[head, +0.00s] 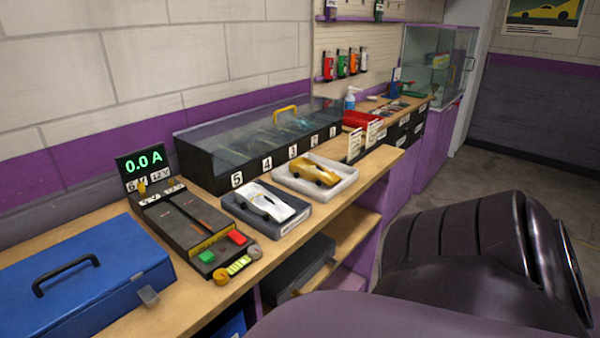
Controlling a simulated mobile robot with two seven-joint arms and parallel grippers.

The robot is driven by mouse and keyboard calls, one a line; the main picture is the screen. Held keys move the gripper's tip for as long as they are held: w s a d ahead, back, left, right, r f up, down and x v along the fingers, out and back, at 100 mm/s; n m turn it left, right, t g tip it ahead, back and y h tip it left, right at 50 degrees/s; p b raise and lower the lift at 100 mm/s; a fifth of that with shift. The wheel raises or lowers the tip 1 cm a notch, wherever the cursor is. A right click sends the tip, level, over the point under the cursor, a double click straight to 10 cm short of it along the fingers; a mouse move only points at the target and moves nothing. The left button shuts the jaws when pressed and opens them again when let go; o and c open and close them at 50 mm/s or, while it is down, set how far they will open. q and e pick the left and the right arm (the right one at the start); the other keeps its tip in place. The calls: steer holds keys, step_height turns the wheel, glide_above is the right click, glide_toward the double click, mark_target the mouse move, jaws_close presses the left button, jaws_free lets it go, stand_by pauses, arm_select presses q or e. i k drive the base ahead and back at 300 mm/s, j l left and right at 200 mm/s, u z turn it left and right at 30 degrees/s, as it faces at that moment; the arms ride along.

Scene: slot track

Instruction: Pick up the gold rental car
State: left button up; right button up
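The gold car (314,169) sits in a white tray (343,192) on the wooden counter, right of the middle of the head view. A white car (265,204) lies to its left on a dark grey tray (296,224). Neither of my grippers is in view. A large dark rounded arm part, mine, fills the lower right, well apart from the gold car.
A black case with a clear lid (258,137) and numbered front stands behind the trays. A power unit with a 0.0 A display (144,162) and a blue toolbox (80,277) are at left. Small upright cards (355,144) stand right of the white tray.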

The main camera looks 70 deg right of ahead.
mark_target(306, 168)
steer(key=z, duration=2.15)
